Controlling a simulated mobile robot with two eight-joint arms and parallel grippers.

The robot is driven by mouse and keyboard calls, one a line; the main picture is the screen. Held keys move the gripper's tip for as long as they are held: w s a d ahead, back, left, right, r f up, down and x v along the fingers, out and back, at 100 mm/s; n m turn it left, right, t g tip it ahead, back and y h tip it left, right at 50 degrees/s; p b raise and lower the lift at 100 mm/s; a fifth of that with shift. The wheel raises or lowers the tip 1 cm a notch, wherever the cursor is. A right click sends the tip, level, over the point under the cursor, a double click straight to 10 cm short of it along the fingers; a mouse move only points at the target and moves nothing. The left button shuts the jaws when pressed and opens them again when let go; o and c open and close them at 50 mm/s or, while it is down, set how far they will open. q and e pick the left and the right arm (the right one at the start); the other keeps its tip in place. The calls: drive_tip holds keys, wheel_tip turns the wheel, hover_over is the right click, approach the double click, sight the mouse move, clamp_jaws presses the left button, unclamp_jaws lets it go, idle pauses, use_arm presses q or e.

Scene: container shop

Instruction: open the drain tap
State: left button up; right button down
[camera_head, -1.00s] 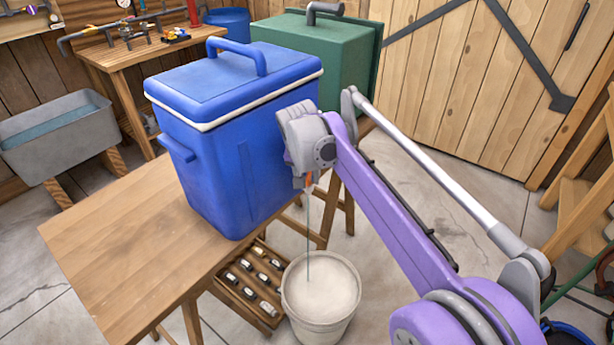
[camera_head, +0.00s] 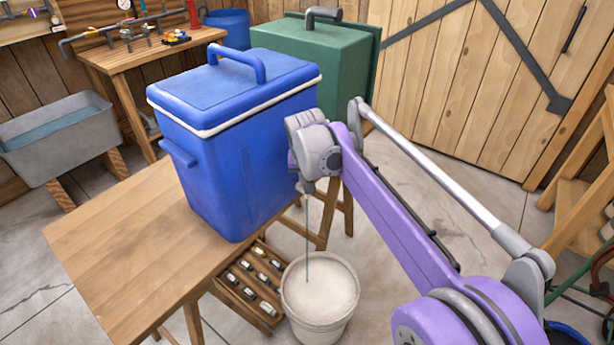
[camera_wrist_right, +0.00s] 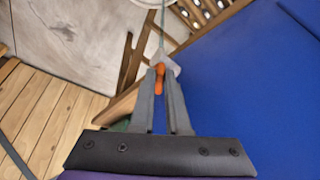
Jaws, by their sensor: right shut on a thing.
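The blue cooler (camera_head: 228,165) stands on the wooden table with its lid on. Its drain tap (camera_head: 306,187) is low on the right side, mostly hidden by my right wrist in the head view. In the right wrist view, the tap's orange lever (camera_wrist_right: 159,80) lies between the fingertips of my right gripper (camera_wrist_right: 160,76), which is shut on it. A thin stream (camera_head: 307,235) runs from the tap down into the white bucket (camera_head: 320,325) on the floor. My left gripper is not in view.
The wooden table (camera_head: 110,255) has clear space left of the cooler. A wooden crate (camera_head: 262,310) of small items sits beside the bucket. A green chest (camera_head: 345,60) stands behind the cooler, and a grey trough (camera_head: 62,140) is at the left.

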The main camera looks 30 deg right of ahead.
drive_tip(key=shift+s+d+n+y+p, duration=0.1)
drive_tip(key=shift+d+n+y+p, duration=0.15)
drive_tip(key=shift+n+y+p, duration=0.8)
drive_tip(key=shift+w+d+n+y+p, duration=0.1)
drive_tip(key=shift+d+n+y+p, duration=0.15)
drive_tip(key=shift+n+p, duration=1.65)
drive_tip(key=shift+s+d+n+y+p, duration=0.1)
drive_tip(key=shift+d+n+y+p, duration=0.4)
drive_tip(key=shift+n, duration=1.55)
drive_tip(key=shift+a+p, duration=0.2)
drive_tip(key=shift+p, duration=0.15)
drive_tip(key=c, duration=0.9)
unclamp_jaws()
drive_tip(key=p+v, duration=0.1)
drive_tip(key=v, duration=0.9)
drive_tip(key=shift+s+d+r, duration=0.2)
drive_tip(key=shift+s+r, duration=0.05)
drive_tip(key=shift+r, duration=0.1)
